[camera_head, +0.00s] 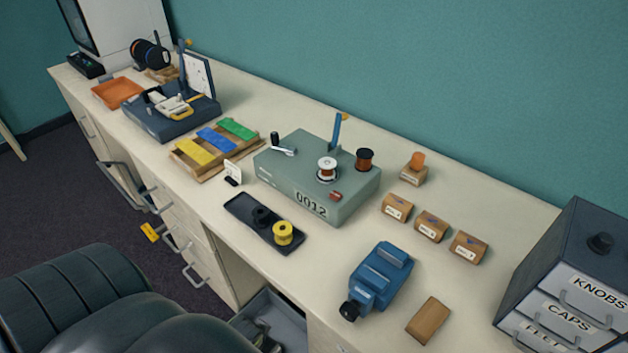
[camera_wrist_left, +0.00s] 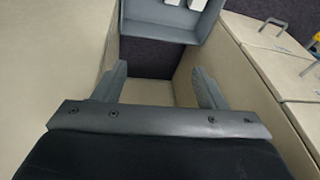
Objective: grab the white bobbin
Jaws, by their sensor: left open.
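The white bobbin (camera_head: 327,163) stands upright on top of the grey-green winding machine (camera_head: 277,167) marked 0012. It has white flanges and a copper-brown winding. A dark spool with a brown winding (camera_head: 365,159) stands to its right on the same machine. My left gripper (camera_wrist_left: 160,82) shows in the left wrist view, open, with nothing between its two grey fingers. It points at a gap between pale cabinet surfaces, and the white bobbin is not in that view. I cannot make out either gripper in the head view.
A black tray (camera_head: 286,243) holds a yellow bobbin (camera_head: 282,233) and a black one (camera_head: 262,215). A blue device (camera_head: 381,275) stands right of it. An open grey drawer (camera_head: 283,302) juts out below the bench. A dark chair (camera_head: 70,300) fills the lower left.

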